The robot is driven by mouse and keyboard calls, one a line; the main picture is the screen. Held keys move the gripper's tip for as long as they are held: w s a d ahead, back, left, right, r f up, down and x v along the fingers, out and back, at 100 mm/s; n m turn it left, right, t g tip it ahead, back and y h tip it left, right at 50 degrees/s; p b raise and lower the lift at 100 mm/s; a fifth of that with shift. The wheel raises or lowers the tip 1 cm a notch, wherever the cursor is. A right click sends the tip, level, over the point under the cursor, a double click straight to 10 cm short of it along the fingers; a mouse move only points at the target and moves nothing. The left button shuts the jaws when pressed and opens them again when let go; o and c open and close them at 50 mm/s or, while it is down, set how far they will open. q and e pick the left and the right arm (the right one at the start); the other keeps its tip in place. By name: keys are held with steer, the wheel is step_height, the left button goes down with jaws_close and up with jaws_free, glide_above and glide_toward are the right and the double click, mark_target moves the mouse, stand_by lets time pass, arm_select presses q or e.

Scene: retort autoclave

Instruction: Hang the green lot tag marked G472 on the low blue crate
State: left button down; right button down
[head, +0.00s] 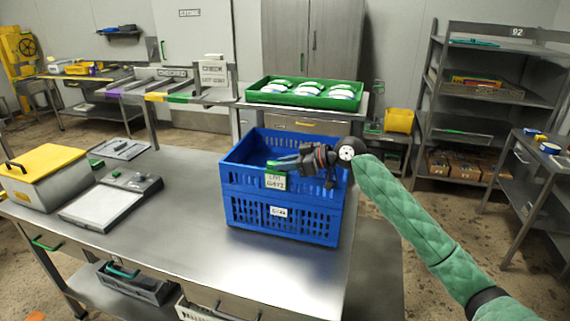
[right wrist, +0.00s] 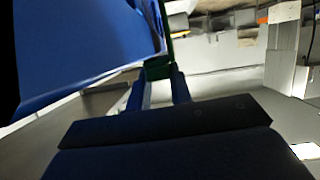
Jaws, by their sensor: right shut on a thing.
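The blue crate (head: 282,230) stands on the steel table, its slotted front wall bearing a small white label. The green lot tag (head: 276,167), with a white face reading LOT G472, is at the upper front wall of the crate. My right gripper (head: 284,162) is over the crate's front rim, shut on the tag's green top. In the right wrist view the green tag (right wrist: 158,69) sits between the two fingertips, close beside the blue crate wall (right wrist: 85,45). I cannot tell whether the tag touches or hooks over the rim. My left gripper is out of view.
A green tray (head: 305,102) of white packs stands behind the crate. On the table's left are a yellow-lidded box (head: 42,165) and a flat scale-like device (head: 98,208). The table front (head: 200,255) is clear. A metal rack (head: 485,95) stands at right.

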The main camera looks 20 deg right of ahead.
steer(key=shift+f, duration=0.45)
steer(key=c, duration=1.2)
jaws_free()
steer(key=shift+o, duration=0.2)
steer(key=shift+r, duration=0.1)
steer(key=b+v, duration=0.3)
steer(key=v, duration=0.3)
steer(key=shift+d, duration=0.15)
steer(key=shift+s+d+r, duration=0.2)
steer(key=shift+s+d, duration=0.2)
steer(key=shift+d, duration=0.15)
